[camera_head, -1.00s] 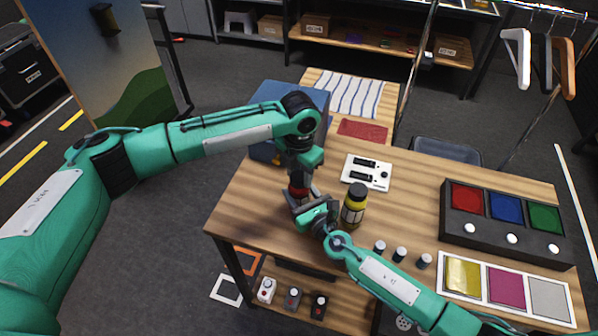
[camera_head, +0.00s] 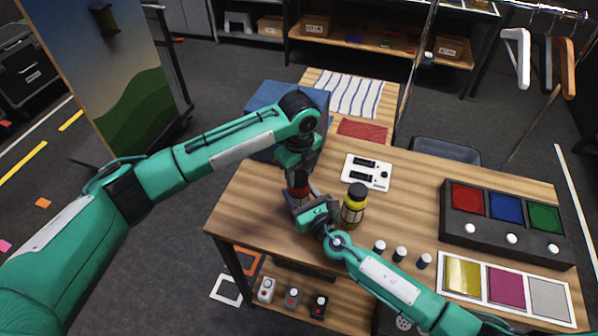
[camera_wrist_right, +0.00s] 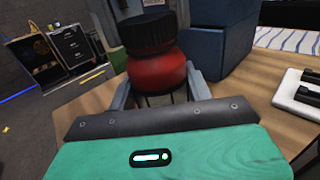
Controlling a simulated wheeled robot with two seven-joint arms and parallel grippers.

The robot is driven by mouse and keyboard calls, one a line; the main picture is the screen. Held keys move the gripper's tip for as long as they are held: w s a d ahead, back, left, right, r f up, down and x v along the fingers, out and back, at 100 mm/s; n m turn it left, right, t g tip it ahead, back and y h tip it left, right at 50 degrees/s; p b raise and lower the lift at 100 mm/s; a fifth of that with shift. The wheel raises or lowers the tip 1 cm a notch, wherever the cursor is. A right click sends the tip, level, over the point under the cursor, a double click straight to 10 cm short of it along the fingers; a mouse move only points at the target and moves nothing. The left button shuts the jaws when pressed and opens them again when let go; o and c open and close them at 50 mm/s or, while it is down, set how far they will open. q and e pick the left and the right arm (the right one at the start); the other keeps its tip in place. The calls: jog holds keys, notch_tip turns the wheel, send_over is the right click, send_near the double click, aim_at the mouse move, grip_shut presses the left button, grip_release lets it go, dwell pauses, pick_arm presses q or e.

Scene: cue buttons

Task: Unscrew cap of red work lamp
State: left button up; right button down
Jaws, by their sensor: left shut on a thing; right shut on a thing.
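The red work lamp (camera_head: 300,191) stands upright over the left part of the wooden table, mostly covered by my grippers in the head view. In the right wrist view, its round red body (camera_wrist_right: 157,72) sits between the fingers of my right gripper (camera_wrist_right: 160,98), which is shut on it. Its black ribbed cap (camera_wrist_right: 147,32) is on top. My left gripper (camera_head: 299,172) points down from above and is shut on the cap. The lamp's lower part is hidden behind my right gripper, which also shows in the head view (camera_head: 303,201).
A yellow work lamp with a dark cap (camera_head: 353,205) stands just right of my right gripper. A white panel with black slots (camera_head: 367,172) lies behind it. A blue box (camera_head: 270,100) stands behind my left gripper. Several small cylinders (camera_head: 400,254) stand near the front edge.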

pick_arm(q)
jog(key=n, duration=0.5)
pick_arm(e)
jog(key=shift+f, duration=0.1)
pick_arm(q)
jog(key=n, duration=1)
jog(key=shift+s+n, duration=0.1)
jog(key=shift+n, duration=0.2)
jog(key=n, duration=0.9)
jog(key=shift+d, duration=0.1)
jog(key=n, duration=0.4)
jog(key=shift+r, duration=0.1)
jog(key=n, duration=0.8)
jog(key=shift+n, duration=0.4)
